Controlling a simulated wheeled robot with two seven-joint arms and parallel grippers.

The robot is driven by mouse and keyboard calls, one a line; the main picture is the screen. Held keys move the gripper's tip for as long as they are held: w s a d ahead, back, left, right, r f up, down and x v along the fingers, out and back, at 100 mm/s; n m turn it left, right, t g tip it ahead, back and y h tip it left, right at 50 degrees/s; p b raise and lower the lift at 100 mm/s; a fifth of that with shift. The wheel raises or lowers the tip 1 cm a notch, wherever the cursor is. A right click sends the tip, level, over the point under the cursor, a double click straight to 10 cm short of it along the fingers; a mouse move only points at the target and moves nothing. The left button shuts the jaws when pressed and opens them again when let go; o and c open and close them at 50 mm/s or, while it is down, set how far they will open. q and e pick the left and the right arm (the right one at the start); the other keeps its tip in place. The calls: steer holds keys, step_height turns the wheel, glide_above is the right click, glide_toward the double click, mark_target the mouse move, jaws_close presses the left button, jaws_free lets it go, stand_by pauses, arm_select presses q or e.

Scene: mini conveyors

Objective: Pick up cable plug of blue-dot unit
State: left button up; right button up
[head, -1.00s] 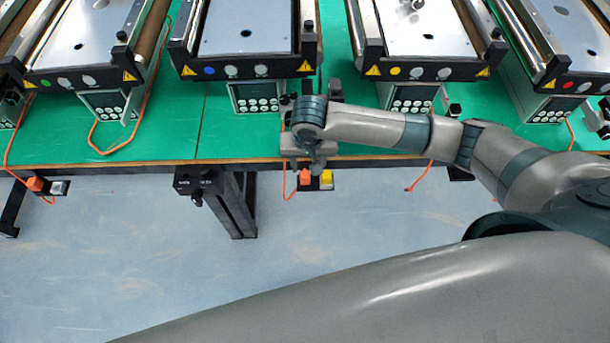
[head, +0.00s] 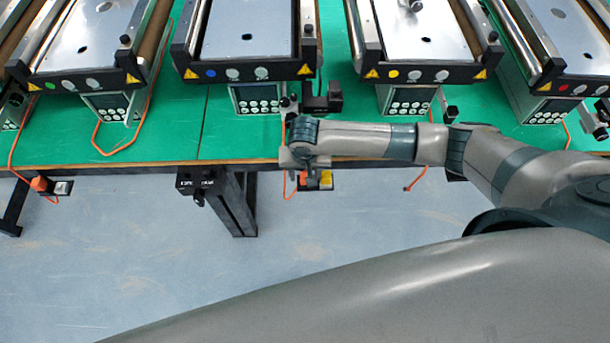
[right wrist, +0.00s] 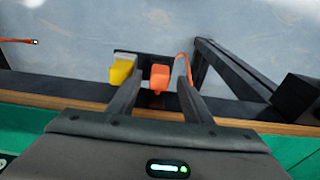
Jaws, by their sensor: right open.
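The blue-dot unit (head: 246,72) is the second from the left in the head view, with a blue dot on its front bar. An orange plug (right wrist: 160,77) sits at the table's front edge, beside a yellow block (right wrist: 122,70); an orange cable loops next to it. In the head view the plug is mostly hidden behind my right gripper (head: 306,172). In the right wrist view my right gripper (right wrist: 158,84) is open, its fingers on either side of the orange plug, with gaps visible. My left gripper is not in view.
The yellow-dot unit (head: 425,74) stands to the right, and another unit (head: 82,82) to the left. A black bracket (head: 322,102) lies on the green table (head: 160,130) behind my wrist. Another orange plug (head: 39,184) hangs at the far left edge. Floor in front is clear.

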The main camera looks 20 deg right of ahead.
steer(key=shift+w+f, duration=0.1)
steer(key=shift+f, duration=0.7)
steer(key=c, duration=1.1)
steer(key=shift+r, duration=0.15)
steer(key=shift+c, duration=0.2)
steer(key=shift+r, duration=0.5)
step_height(320, 180, up, 2)
steer(key=shift+r+b, duration=0.15)
steer(key=shift+b, duration=0.5)
steer(key=s+d+r+b, duration=0.2)
steer(key=s+d+r, duration=0.3)
steer(key=s, duration=0.5)
step_height(320, 180, up, 2)
steer(key=shift+s+d+r, duration=0.2)
steer(key=shift+d+r, duration=0.05)
steer(key=shift+d, duration=0.05)
